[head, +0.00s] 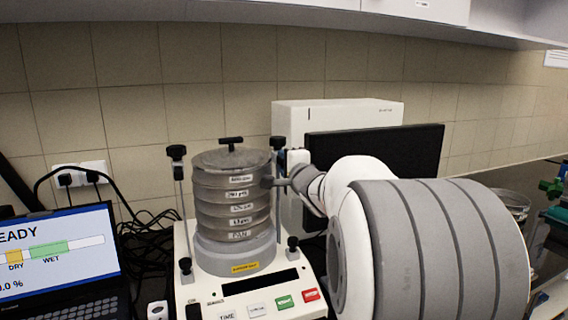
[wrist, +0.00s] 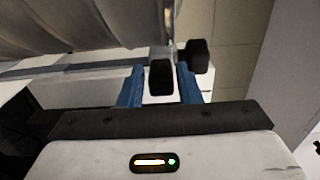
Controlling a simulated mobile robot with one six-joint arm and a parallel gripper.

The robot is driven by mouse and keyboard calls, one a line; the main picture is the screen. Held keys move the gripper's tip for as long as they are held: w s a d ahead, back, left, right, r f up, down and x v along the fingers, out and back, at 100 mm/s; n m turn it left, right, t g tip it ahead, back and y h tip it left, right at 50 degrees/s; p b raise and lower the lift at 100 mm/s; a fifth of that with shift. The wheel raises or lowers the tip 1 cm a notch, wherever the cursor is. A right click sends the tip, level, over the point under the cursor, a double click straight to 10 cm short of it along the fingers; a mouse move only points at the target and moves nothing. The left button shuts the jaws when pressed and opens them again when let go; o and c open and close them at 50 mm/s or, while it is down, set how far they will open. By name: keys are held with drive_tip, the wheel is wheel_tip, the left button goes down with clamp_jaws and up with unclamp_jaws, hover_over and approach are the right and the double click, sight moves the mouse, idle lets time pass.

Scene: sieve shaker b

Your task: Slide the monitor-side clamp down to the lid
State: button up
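The monitor-side clamp (head: 278,143) is a black-knobbed piece high on the right-hand rod of the shaker, above the level of the lid's rim. A second black knob (wrist: 197,55) shows beyond the right finger.
The opposite clamp (head: 177,152) is high on the left rod. The sieve stack (head: 232,208) stands close left of my gripper. A black monitor (head: 400,150) and a white box (head: 330,112) stand behind. A laptop (head: 65,255) is at the left.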

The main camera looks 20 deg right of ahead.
drive_tip(key=s, duration=0.7)
drive_tip(key=shift+a, duration=0.3)
drive_tip(key=s+a+f+n+g, duration=0.7)
drive_tip(key=s+a+f+n, duration=0.1)
drive_tip(key=s+f, duration=0.3)
drive_tip(key=s+a+f+n+g+y, duration=0.1)
drive_tip(key=s+a+f+n+g, duration=0.7)
drive_tip(key=s+f, duration=0.4)
drive_tip(key=s+a+n, duration=0.1)
drive_tip(key=s+n, duration=0.1)
drive_tip(key=shift+s+f+n, duration=0.2)
drive_tip(key=shift+s+n, duration=0.1)
drive_tip(key=shift+n, duration=0.1)
